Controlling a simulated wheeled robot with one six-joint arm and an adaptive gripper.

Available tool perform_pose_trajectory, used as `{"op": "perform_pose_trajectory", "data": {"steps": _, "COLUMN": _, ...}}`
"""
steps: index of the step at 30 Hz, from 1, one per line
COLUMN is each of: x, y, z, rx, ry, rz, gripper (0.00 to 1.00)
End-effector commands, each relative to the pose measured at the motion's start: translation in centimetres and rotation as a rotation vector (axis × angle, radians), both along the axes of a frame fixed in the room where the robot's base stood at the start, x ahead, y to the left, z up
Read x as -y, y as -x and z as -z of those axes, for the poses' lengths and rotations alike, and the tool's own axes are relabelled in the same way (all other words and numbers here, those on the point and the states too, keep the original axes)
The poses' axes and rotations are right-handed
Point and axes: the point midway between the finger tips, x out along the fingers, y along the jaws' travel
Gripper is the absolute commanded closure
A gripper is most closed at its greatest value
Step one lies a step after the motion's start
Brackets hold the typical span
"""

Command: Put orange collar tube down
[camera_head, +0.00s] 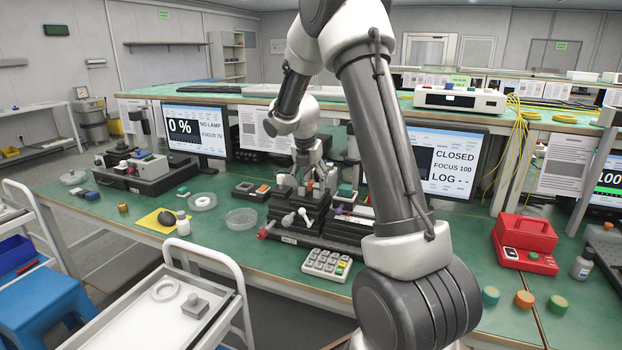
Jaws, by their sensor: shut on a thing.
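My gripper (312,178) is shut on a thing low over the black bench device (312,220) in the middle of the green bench. I take the thing to be the orange collar tube, but the fingers and small size hide its shape and colour. I cannot tell whether it touches the device. The device has light knobs and a red-tipped handle at its front left.
A grey keypad (327,264) sits in front of the device. Clear round dishes (241,219) and a yellow mat (165,221) lie to its left. Monitors (195,131) stand behind. A red box (524,243) and several round pieces (524,299) are at right. A white cart (150,315) stands in front.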

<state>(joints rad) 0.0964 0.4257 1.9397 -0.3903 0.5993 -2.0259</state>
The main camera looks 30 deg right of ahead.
Motion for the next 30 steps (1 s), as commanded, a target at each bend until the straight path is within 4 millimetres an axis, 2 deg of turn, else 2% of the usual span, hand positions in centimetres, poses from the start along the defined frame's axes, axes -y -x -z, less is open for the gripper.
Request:
{"op": "perform_pose_trajectory", "data": {"steps": 2, "x": 0.0, "y": 0.0, "z": 0.4, "rx": -0.002, "ry": -0.001, "rz": 0.0, "gripper": 0.6}}
{"op": "perform_pose_trajectory", "data": {"steps": 3, "x": 0.0, "y": 0.0, "z": 0.3, "rx": -0.002, "ry": -0.001, "rz": 0.0, "gripper": 0.29}}
{"op": "perform_pose_trajectory", "data": {"steps": 6, "x": 0.0, "y": 0.0, "z": 0.3, "rx": -0.002, "ry": -0.001, "rz": 0.0, "gripper": 0.15}}
{"op": "perform_pose_trajectory", "data": {"steps": 16, "x": 0.0, "y": 0.0, "z": 0.2, "rx": -0.001, "ry": 0.0, "rz": 0.0, "gripper": 0.15}}
{"op": "perform_pose_trajectory", "data": {"steps": 19, "x": 0.0, "y": 0.0, "z": -0.5, "rx": 0.0, "ry": 0.0, "rz": 0.001, "gripper": 0.15}}
{"op": "perform_pose_trajectory", "data": {"steps": 23, "x": -0.5, "y": 0.3, "z": -2.7, "rx": 0.004, "ry": 0.001, "rz": -0.001, "gripper": 0.15}}
{"op": "perform_pose_trajectory", "data": {"steps": 30, "x": -1.8, "y": 1.3, "z": -8.1, "rx": 0.003, "ry": 0.0, "rz": -0.001, "gripper": 0.15}}
